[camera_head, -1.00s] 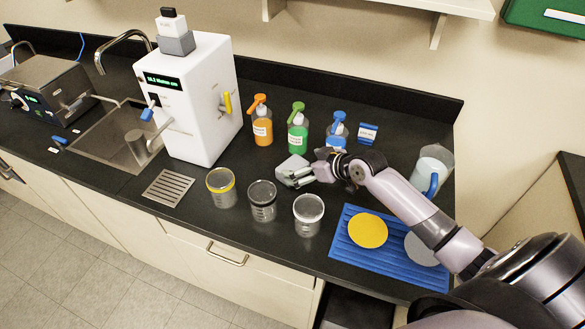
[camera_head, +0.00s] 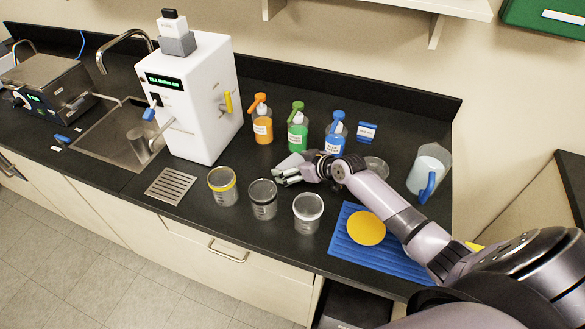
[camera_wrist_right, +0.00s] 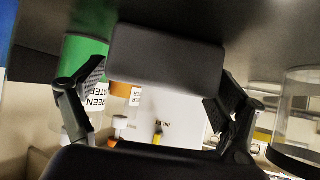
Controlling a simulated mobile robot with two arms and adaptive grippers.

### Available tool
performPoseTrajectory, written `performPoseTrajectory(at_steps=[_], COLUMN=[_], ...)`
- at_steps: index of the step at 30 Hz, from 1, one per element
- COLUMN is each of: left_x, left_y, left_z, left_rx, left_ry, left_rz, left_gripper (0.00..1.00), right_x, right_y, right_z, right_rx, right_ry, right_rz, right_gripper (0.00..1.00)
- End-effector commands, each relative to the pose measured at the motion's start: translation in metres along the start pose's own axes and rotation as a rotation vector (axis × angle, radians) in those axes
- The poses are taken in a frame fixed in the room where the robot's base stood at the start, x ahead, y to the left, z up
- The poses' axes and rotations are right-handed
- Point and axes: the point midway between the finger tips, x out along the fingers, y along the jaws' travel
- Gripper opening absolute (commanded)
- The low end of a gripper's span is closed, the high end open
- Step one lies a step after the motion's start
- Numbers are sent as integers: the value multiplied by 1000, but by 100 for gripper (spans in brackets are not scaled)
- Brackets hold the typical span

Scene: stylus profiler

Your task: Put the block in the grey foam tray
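A grey block-like piece (camera_head: 290,162) is at my right gripper's fingers, on or just above the black counter behind the clear beakers. In the right wrist view a dark grey block (camera_wrist_right: 166,58) fills the space between the fingertips. My right gripper (camera_head: 287,175) looks open, with one finger on each side of the block; a thin gap shows at the left finger, and contact at the right finger is unclear. I cannot make out a grey foam tray in either view. My left gripper is out of view.
Orange (camera_head: 262,127), green (camera_head: 297,134) and blue (camera_head: 335,142) bottles stand behind the gripper. Three beakers (camera_head: 263,201) stand in front. A white machine (camera_head: 200,110) is at left; a blue ribbed mat (camera_head: 350,250) with a yellow disc and a jug (camera_head: 428,170) are at right.

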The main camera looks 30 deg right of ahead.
Motion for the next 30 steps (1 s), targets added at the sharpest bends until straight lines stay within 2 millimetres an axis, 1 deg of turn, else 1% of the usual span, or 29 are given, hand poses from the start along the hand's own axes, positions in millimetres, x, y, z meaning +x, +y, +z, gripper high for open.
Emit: performPoseTrajectory(at_steps=[1, 2, 13, 17, 20, 23, 30], left_x=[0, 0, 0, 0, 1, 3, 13], left_y=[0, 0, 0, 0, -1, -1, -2], left_z=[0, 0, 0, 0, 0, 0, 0], left_rx=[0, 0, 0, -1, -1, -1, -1], left_ry=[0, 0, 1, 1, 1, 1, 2], left_rz=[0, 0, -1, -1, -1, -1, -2], left_gripper=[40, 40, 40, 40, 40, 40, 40], right_x=[0, 0, 0, 0, -2, -9, -36], right_y=[0, 0, 0, 0, 0, 0, 1], right_z=[0, 0, 0, 0, -4, -14, -54], right_rx=[0, 0, 0, 0, -1, -3, -5], right_ry=[0, 0, 0, 0, 1, 4, 5], right_rz=[0, 0, 0, 0, 0, -1, 1], right_gripper=[83, 81, 57, 57, 57, 57, 57])
